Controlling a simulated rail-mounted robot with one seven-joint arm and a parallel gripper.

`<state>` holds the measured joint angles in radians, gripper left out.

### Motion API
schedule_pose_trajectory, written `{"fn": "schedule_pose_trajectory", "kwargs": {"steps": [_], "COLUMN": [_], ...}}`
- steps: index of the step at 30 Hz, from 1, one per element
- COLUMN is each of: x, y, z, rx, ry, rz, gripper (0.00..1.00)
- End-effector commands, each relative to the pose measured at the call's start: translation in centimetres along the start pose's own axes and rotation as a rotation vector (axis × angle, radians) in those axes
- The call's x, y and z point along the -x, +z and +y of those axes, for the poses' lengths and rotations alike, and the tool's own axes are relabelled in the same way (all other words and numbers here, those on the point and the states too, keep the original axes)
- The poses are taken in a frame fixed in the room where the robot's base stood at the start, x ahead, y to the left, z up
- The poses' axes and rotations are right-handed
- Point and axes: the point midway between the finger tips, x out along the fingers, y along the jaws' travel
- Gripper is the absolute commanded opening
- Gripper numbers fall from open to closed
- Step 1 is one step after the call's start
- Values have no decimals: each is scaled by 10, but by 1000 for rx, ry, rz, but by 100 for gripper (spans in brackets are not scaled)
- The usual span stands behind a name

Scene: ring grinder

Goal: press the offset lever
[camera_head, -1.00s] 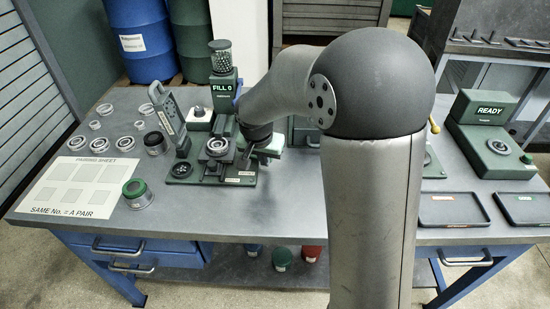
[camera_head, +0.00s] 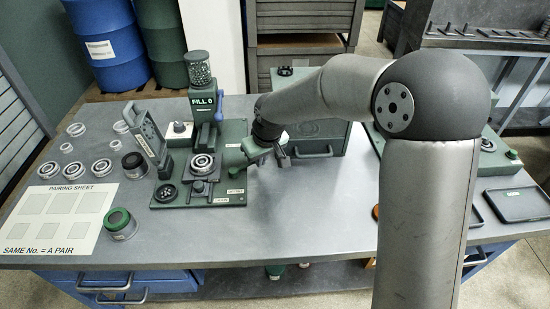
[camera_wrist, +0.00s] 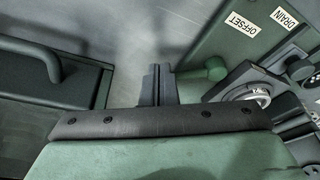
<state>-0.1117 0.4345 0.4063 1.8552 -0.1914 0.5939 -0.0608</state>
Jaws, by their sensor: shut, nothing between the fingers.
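The offset lever shows in the wrist view as a green rounded knob (camera_wrist: 214,69) on a short green arm, beside the OFFSET label (camera_wrist: 238,24) on the green station's base plate. My gripper (camera_wrist: 157,70) is shut and empty, its dark fingers just left of the knob with a small gap. In the head view, the station (camera_head: 205,125) with its FILL 0 display stands left of my gripper (camera_head: 282,156), which hangs at the station's right edge. The DRAIN label (camera_wrist: 286,17) sits beyond the OFFSET label.
A green drawer cabinet (camera_head: 322,137) stands close to the right of my gripper; its handle (camera_wrist: 60,55) shows in the wrist view. A ring (camera_wrist: 247,94) sits on the station. A pairing sheet (camera_head: 62,219) and several rings lie left. The bench front (camera_head: 280,215) is bare.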

Motion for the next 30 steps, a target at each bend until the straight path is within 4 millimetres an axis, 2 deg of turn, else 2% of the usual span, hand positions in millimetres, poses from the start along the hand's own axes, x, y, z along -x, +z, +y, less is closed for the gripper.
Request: {"fn": "schedule_pose_trajectory", "kwargs": {"steps": [23,30], "x": [-2,8], "y": [-8,7], "z": [-6,-3], "rx": [12,12], "ry": [-3,-3], "rz": [2,0], "gripper": [0,0]}}
